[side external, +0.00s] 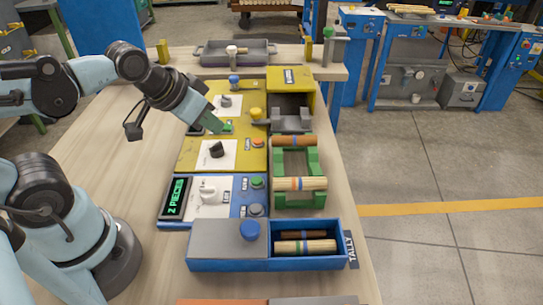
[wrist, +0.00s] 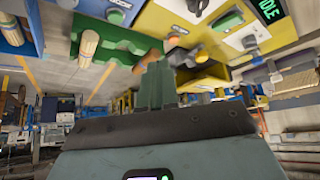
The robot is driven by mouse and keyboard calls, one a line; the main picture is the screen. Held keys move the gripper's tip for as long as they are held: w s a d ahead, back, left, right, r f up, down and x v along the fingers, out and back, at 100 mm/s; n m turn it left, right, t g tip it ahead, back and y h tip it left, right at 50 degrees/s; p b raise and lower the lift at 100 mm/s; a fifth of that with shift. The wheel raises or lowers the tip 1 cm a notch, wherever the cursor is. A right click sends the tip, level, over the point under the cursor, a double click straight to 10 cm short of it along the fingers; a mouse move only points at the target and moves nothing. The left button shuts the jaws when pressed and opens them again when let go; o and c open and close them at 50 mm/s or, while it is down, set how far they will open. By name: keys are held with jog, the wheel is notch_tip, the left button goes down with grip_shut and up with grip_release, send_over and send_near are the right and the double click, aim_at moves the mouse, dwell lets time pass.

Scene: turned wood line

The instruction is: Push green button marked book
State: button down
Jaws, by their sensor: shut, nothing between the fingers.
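My gripper (side external: 214,123) is shut and empty, reaching down over the yellow panel (side external: 185,160). Its shut green-grey fingers also show in the wrist view (wrist: 156,85). A green button (side external: 228,127) on the yellow panel lies just right of the fingertips; I cannot tell whether they touch it. Another green button (side external: 257,182) sits on the blue panel (side external: 238,212), nearer the camera, with a grey button (side external: 255,210) below it.
A display (side external: 175,200) reads "2 PIECES". A green rack (side external: 283,200) holds turned wood pieces. The blue TALLY box (side external: 205,266) has a blue knob (side external: 249,230). The left tabletop (side external: 120,165) is clear.

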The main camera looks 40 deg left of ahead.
aim_at(255, 182)
jog(key=w+d+f+m+h, duration=0.1)
jog(key=w+d+m, duration=0.3)
jog(key=d+m, duration=0.3)
jog(key=m, duration=0.3)
jog(key=shift+m, duration=0.3)
jog(key=shift+w+f, duration=0.1)
jog(key=shift+f, duration=0.05)
jog(key=shift+f, duration=4.3)
jog(key=shift+f, duration=0.1)
jog(key=shift+f, duration=0.35)
